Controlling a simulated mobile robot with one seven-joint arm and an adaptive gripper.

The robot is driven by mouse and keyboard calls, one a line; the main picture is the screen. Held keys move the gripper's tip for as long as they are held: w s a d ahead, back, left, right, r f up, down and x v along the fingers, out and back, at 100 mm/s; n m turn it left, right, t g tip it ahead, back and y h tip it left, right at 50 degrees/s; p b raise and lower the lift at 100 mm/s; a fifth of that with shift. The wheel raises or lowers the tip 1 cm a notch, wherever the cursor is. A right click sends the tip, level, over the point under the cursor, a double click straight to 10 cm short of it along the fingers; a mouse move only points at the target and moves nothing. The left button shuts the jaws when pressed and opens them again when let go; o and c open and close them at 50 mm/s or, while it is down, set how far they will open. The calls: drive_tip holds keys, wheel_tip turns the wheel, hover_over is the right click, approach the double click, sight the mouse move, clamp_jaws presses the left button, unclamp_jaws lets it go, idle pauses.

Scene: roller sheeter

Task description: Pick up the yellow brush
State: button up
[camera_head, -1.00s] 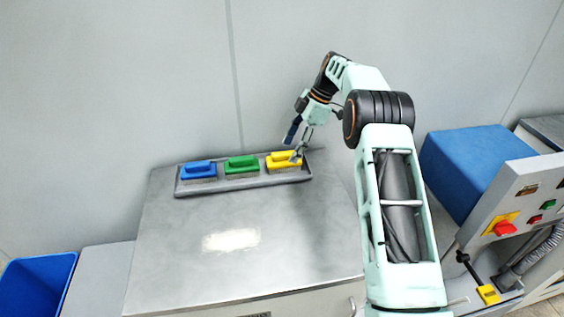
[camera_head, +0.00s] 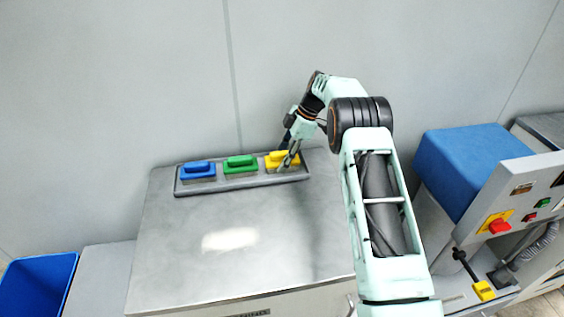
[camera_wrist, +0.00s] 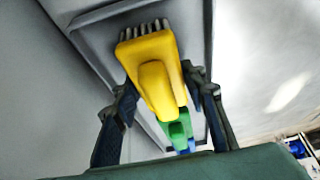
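The yellow brush (camera_head: 277,159) lies at the right end of a grey tray on the metal table, and it fills the middle of the wrist view (camera_wrist: 152,72) with its bristles at the top. My gripper (camera_head: 286,158) is down at the yellow brush. In the wrist view my gripper (camera_wrist: 160,95) has one finger on each side of the brush, spread apart. A gap shows between each finger and the brush, so it is open and holds nothing.
The grey tray (camera_head: 215,187) also holds a green brush (camera_head: 240,164) and a blue brush (camera_head: 197,171) to the left. The metal table (camera_head: 180,250) is otherwise bare. A wall stands close behind. A control panel (camera_head: 515,205) is at right, a blue bin (camera_head: 35,285) at lower left.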

drive_tip(key=c, duration=0.6)
drive_tip(key=shift+r, duration=0.15)
drive_tip(key=shift+r, duration=0.6)
drive_tip(key=s+d+r+b, duration=0.1)
drive_tip(key=s+d+r, duration=0.1)
drive_tip(key=s+r, duration=0.2)
drive_tip(key=s+d+r+b, duration=0.2)
drive_tip(key=s+d+r, duration=0.1)
drive_tip(key=s, duration=0.1)
drive_tip(key=s+d+r+b, duration=0.1)
drive_tip(key=s+d+r, duration=0.1)
drive_tip(key=s+r, duration=0.2)
drive_tip(key=shift+d+r+b, duration=0.2)
drive_tip(key=shift+r+b, duration=0.1)
drive_tip(key=shift+b, duration=0.05)
